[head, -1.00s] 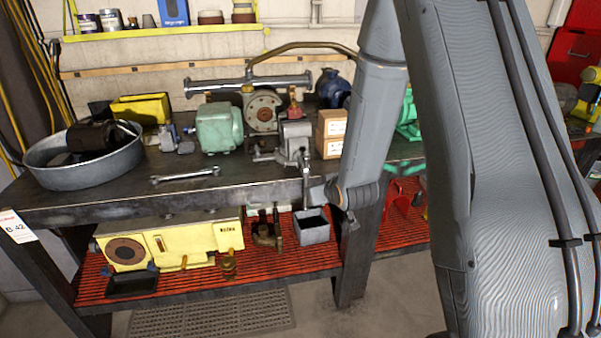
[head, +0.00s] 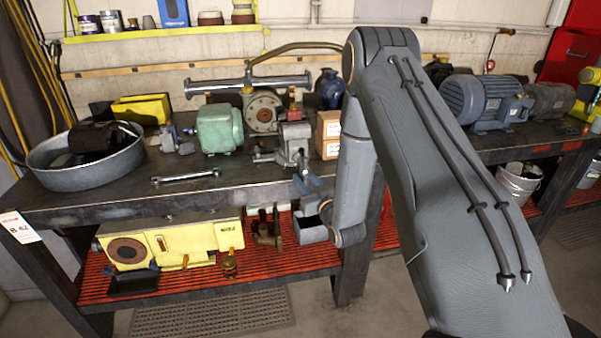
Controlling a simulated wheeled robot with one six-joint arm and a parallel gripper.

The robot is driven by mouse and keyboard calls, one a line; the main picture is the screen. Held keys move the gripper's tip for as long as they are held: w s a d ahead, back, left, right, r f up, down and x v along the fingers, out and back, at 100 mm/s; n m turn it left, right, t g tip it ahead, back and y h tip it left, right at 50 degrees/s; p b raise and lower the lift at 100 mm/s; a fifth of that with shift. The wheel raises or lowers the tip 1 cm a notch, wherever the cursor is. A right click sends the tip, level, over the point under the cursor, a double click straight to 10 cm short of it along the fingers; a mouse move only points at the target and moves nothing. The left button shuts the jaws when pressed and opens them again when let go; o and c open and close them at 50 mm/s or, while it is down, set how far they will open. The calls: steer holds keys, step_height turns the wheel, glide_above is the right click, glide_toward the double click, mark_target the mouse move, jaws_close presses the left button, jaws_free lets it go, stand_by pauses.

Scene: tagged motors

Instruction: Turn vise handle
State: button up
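The grey bench vise (head: 292,142) stands at the front edge of the workbench, near the middle of the head view. Its jaws are at the top, and its front end faces me. The vise handle is hard to make out there, partly covered by my gripper. My gripper (head: 307,182) is just below and in front of the vise, at the bench edge. Its blue-grey fingers are small and overlap the vise front. I cannot tell whether they touch the handle or how far apart they are.
The workbench (head: 110,196) holds a wrench (head: 186,176), a round metal tub (head: 80,170), a green motor (head: 219,128) and small boxes (head: 328,133) beside the vise. A grey bin (head: 310,229) and a yellow machine (head: 170,245) sit on the lower shelf.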

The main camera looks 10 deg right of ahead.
steer(key=shift+w+a+p, duration=0.2)
steer(key=shift+w+p, duration=0.05)
steer(key=shift+w, duration=0.7)
steer(key=shift+w+a+p, duration=0.15)
steer(key=shift+w+p, duration=0.1)
steer(key=shift+w, duration=0.7)
jaws_close()
